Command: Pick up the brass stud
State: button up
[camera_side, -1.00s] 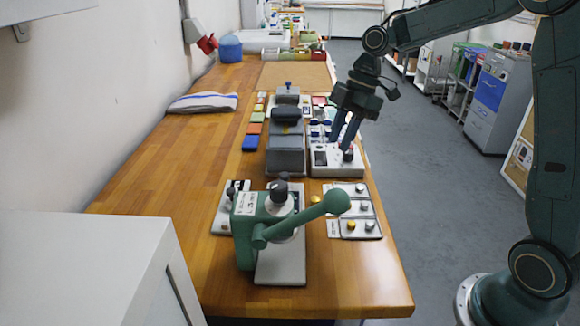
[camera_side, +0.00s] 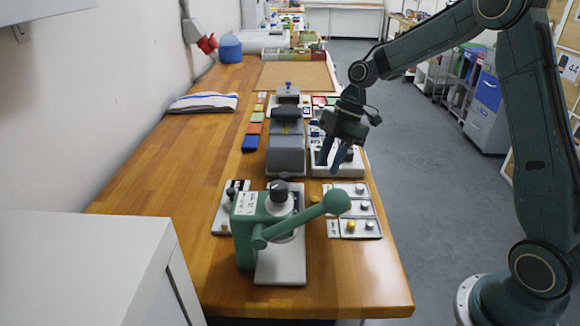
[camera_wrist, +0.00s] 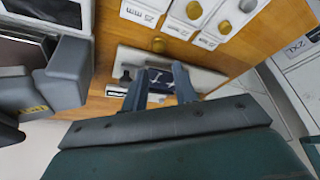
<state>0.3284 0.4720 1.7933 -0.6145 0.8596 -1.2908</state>
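A loose brass stud (camera_side: 315,199) lies on the bare wood left of the stud tray (camera_side: 334,228). It also shows in the wrist view as a small gold dome (camera_wrist: 158,45) above my fingertips. Another gold-coloured stud (camera_side: 350,224) sits in the tray's nearest compartment, beside a silver-coloured one (camera_side: 370,225). My gripper (camera_side: 332,160) hangs over the pale control box, farther along the bench than the loose stud. Its two blue fingers (camera_wrist: 160,80) are apart with nothing held between them.
The pale box (camera_side: 349,170) stands under my gripper. A grey machine (camera_side: 286,155) is to its left. A green hand press (camera_side: 250,240) with a ball-ended lever (camera_side: 336,202) reaches close to the loose stud.

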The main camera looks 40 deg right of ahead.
aim_at(316, 198)
jog(key=shift+x, duration=1.8)
jog(key=shift+f, duration=0.1)
jog(key=shift+d+x, duration=0.1)
jog(key=shift+x, duration=1.15)
jog(key=shift+d+x, duration=0.15)
jog(key=shift+x, duration=1.1)
jog(key=shift+f, duration=0.1)
grip_shut()
